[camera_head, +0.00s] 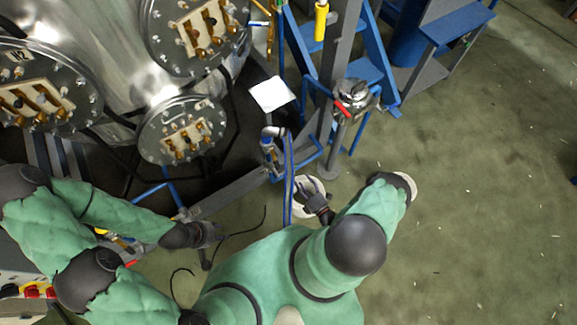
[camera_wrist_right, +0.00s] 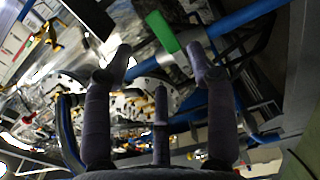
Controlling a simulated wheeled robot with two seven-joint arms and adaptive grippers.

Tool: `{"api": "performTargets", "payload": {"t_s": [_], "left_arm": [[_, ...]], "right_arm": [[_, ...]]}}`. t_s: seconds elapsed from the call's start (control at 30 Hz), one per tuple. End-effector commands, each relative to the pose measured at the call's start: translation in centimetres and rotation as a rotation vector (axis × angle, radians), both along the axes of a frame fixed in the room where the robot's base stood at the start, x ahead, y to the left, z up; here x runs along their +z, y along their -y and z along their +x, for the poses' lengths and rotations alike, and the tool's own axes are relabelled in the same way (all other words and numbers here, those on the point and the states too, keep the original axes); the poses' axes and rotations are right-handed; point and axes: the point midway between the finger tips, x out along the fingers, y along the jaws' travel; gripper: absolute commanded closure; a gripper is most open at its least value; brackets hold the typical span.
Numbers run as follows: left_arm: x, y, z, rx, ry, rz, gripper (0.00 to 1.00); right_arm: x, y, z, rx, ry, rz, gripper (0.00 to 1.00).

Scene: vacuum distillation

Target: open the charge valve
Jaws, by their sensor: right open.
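A green bar-shaped handle (camera_wrist_right: 163,32) shows in the right wrist view, beside a blue pipe (camera_wrist_right: 248,18). It lies beyond my open right gripper (camera_wrist_right: 158,56), near the gap between the fingertips. Contact cannot be told. In the head view my right gripper (camera_head: 318,205) is low beside an upright blue pipe (camera_head: 288,185); its fingers are small there. A red handle (camera_head: 342,107) sits on a metal fitting (camera_head: 355,95) further up. No label shows which handle is the charge valve. My left gripper (camera_head: 207,236) is at lower left, away from these; its jaws are unclear.
A large steel vessel with bolted round flanges (camera_head: 182,130) fills the upper left. Blue frames and a grey post (camera_head: 337,50) stand at top centre. A white round object (camera_head: 308,190) is beside my right gripper. Dark cables lie near my left gripper.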

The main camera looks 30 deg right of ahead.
Motion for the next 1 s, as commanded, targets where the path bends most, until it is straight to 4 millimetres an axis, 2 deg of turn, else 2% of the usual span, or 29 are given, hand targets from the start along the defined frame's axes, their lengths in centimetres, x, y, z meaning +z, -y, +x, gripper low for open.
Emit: {"api": "performTargets", "payload": {"t_s": [0.3, 0.5, 0.7, 0.97, 1.0], "left_arm": [[-0.9, 0.0, 0.0, 0.000, 0.000, 0.000, 0.60], [-1.3, 0.0, 0.0, 0.000, 0.000, 0.000, 0.60], [-1.4, 0.0, 0.0, 0.000, 0.000, 0.000, 0.60], [-1.4, 0.0, 0.0, 0.000, 0.000, 0.000, 0.60], [-1.4, 0.0, 0.0, 0.000, 0.000, 0.000, 0.60]], "right_arm": [[0.0, -0.6, 5.5, 0.008, 0.002, -0.003, 0.43], [0.0, -0.8, 8.2, 0.007, 0.001, -0.003, 0.43], [0.0, -0.9, 9.3, 0.005, 0.000, -0.002, 0.43], [0.1, -0.8, 9.4, 0.004, 0.000, -0.003, 0.43], [0.1, -0.8, 9.4, 0.004, 0.000, -0.003, 0.49]]}}
